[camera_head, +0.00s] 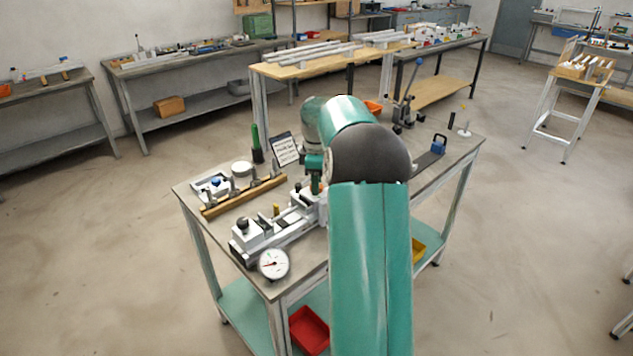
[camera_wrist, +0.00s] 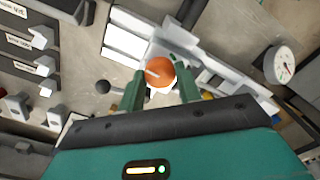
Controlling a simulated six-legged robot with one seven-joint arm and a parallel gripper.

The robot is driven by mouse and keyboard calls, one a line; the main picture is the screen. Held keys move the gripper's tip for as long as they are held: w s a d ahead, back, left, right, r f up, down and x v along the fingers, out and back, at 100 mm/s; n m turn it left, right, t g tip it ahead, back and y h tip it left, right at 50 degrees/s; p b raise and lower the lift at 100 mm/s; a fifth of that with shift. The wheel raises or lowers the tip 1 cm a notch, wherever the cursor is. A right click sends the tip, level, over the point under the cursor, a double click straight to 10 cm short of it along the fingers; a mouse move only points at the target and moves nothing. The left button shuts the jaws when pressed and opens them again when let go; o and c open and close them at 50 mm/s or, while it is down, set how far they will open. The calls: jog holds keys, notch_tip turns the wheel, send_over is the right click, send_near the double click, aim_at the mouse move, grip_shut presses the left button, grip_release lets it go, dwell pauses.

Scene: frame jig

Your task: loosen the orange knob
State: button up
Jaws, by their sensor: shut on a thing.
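The orange knob (camera_wrist: 160,70) is round with a pale line across its top. It sits on the white and grey frame jig (camera_wrist: 208,62). My gripper (camera_wrist: 161,84) has its two green fingers on either side of the knob and is shut on it. In the head view, my gripper (camera_head: 315,172) points down at the jig (camera_head: 262,232) on the workbench.
A round dial gauge (camera_head: 273,264) stands at the bench's front edge. A wooden rail with clamps (camera_head: 243,195) lies to the left. A dark-knobbed lever (camera_wrist: 104,87) is close to the left finger. A sign (camera_head: 285,149) stands behind. Other benches are well away.

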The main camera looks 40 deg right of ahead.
jog(key=shift+r, duration=0.1)
dwell(0.3)
jog(key=o, duration=1)
notch_tip(320, 180, up, 14)
